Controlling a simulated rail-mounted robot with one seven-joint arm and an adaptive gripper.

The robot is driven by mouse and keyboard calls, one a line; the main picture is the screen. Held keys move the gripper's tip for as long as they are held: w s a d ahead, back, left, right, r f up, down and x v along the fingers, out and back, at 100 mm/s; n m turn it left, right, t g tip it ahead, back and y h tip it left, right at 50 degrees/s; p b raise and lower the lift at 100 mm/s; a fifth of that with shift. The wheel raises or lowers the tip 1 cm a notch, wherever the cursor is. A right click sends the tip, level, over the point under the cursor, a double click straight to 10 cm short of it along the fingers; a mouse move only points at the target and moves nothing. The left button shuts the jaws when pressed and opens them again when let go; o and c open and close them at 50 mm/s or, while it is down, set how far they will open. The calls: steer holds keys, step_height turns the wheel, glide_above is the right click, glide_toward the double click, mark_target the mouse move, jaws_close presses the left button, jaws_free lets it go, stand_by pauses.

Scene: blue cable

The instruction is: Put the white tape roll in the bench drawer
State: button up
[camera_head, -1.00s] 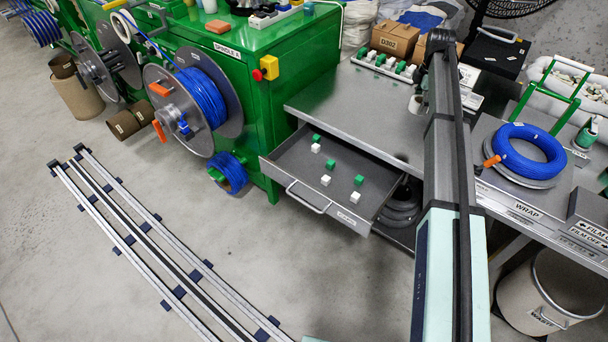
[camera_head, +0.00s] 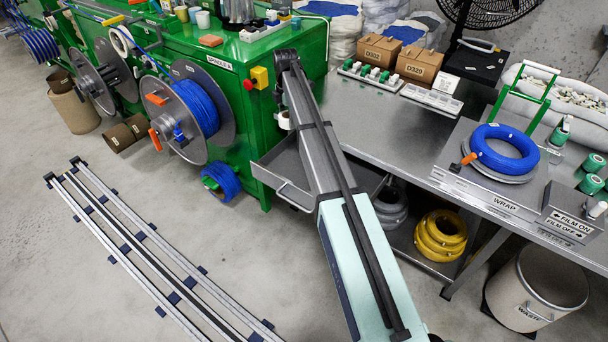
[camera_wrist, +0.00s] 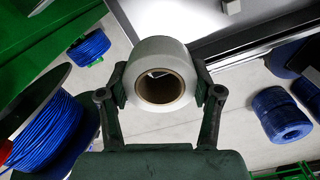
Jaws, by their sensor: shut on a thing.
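The white tape roll (camera_wrist: 150,52) is gripped between the two fingers of my gripper (camera_wrist: 160,82), its brown core facing the wrist camera. In the head view a small part of the white roll (camera_head: 284,120) shows beside the green cabinet, at the far end of my arm. The bench drawer (camera_head: 270,170) is pulled out under the left end of the bench. In the wrist view part of the drawer (camera_wrist: 205,22) lies beyond the roll, up and to the right, with a white block inside.
The green spindle cabinet (camera_head: 262,115) stands close on the left of the drawer. The steel bench (camera_head: 400,130) lies right, with boxes (camera_head: 380,50) and a blue cable coil (camera_head: 503,147) on it. A yellow coil (camera_head: 440,235) sits on the shelf below.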

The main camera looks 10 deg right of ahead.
mark_target(289, 164)
steer(key=f, duration=0.6)
steer(key=f+p, duration=0.1)
steer(key=f, duration=0.6)
steer(key=f+p, duration=0.1)
steer(key=f, duration=0.6)
steer(key=shift+a, duration=0.25)
steer(key=shift+f, duration=0.1)
steer(key=o, duration=1.2)
steer(key=shift+c, duration=0.2)
step_height(289, 164, up, 12)
steer(key=b, duration=0.1)
steer(key=shift+b, duration=0.3)
